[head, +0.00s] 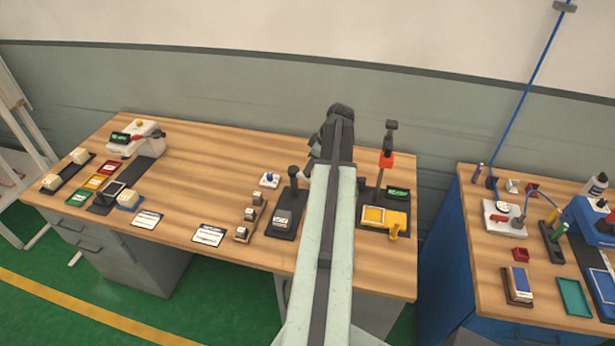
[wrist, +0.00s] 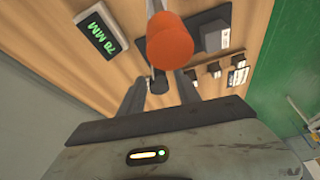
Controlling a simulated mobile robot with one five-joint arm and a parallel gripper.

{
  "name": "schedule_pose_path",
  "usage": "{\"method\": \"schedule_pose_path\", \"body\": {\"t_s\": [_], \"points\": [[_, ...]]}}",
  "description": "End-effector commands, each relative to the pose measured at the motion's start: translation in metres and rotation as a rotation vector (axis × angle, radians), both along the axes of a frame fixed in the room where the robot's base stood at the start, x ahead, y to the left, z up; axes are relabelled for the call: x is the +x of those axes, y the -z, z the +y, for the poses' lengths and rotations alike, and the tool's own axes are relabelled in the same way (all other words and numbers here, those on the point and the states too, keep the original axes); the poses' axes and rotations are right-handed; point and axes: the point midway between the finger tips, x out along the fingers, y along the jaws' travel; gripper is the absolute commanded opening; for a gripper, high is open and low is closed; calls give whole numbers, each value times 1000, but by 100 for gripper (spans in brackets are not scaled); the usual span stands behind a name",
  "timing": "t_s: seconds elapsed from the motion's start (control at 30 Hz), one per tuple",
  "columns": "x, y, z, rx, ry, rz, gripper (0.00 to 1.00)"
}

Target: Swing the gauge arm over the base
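The gauge stands on the right of the wooden table in the head view. It has a dark base (head: 370,222), a thin grey post (head: 379,181), a red-orange block (head: 386,160) and a dark head on top (head: 391,127). Yellow pads (head: 396,219) lie on the base. The wrist view shows a rounded orange part (wrist: 170,45) close up, just beyond my fingers, and a green display (wrist: 97,35) that seems to read 78 MM. My gripper (wrist: 160,79) is open, its two fingers apart, with no clear contact on the orange part.
A dark stand with a knob (head: 284,222) and a rack of small blocks (head: 250,217) are left of my arm. White cards (head: 209,235) lie near the front edge. The middle back of the tabletop is clear. A second, blue-sided bench (head: 548,255) stands across a gap at right.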

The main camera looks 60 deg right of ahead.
Motion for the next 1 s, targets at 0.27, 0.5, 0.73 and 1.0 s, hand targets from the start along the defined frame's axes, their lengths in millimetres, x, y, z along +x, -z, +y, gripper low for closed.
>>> {"method": "schedule_pose_path", "body": {"t_s": [0.27,0.5,0.73,1.0], "points": [[12,30,2,0,1,0,40],[12,27,2,1,0,0,20],[12,27,2,1,0,0,0],[12,27,3,1,-1,0,0]]}}
